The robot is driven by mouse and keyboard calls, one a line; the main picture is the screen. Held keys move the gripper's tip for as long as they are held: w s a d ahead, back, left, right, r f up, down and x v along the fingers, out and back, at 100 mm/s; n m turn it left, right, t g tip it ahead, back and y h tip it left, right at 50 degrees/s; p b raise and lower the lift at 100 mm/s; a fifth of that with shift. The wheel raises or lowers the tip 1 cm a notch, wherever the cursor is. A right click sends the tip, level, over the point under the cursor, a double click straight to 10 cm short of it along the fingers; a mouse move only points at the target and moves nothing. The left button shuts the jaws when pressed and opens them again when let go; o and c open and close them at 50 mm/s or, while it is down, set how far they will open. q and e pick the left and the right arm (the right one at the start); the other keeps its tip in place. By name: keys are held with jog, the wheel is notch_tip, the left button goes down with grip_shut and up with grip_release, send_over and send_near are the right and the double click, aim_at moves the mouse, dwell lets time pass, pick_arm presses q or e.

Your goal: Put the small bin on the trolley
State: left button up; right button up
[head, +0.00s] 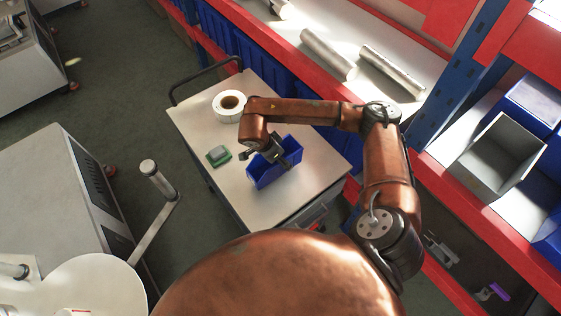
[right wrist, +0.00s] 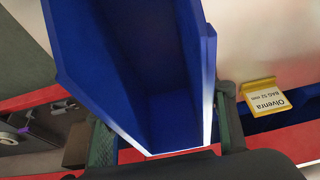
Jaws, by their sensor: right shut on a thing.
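The small blue bin (head: 263,174) is over the right part of the trolley's pale top (head: 318,160) in the head view. My right gripper (head: 276,154) is shut on the bin from above. In the right wrist view the bin (right wrist: 125,70) fills the middle, open and empty as far as it shows, with my right gripper's fingers (right wrist: 165,130) on either side of its near end. I cannot tell whether the bin's underside touches the trolley top. My left gripper is not in view.
A white label roll (head: 229,104) and a small green-and-grey item (head: 218,156) stand on the trolley left of the bin. A red and blue rack with a grey bin (head: 500,158) stands right. A grey machine (head: 60,190) stands left. A yellow-edged label (right wrist: 262,98) shows in the wrist view.

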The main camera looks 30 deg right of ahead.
jog(key=shift+w+d+f+p, duration=0.1)
jog(key=shift+w+f+p, duration=0.1)
jog(key=shift+f, duration=0.8)
jog(key=shift+w+f+p, duration=0.1)
jog(key=shift+w+f, duration=0.1)
jog(key=shift+f, duration=0.8)
jog(key=o, duration=1.4)
jog(key=shift+f, duration=0.1)
jog(key=shift+c, duration=0.2)
jog(key=shift+r, duration=0.2)
jog(key=b+v, duration=0.1)
jog(key=v, duration=1.1)
jog(key=shift+f, duration=0.1)
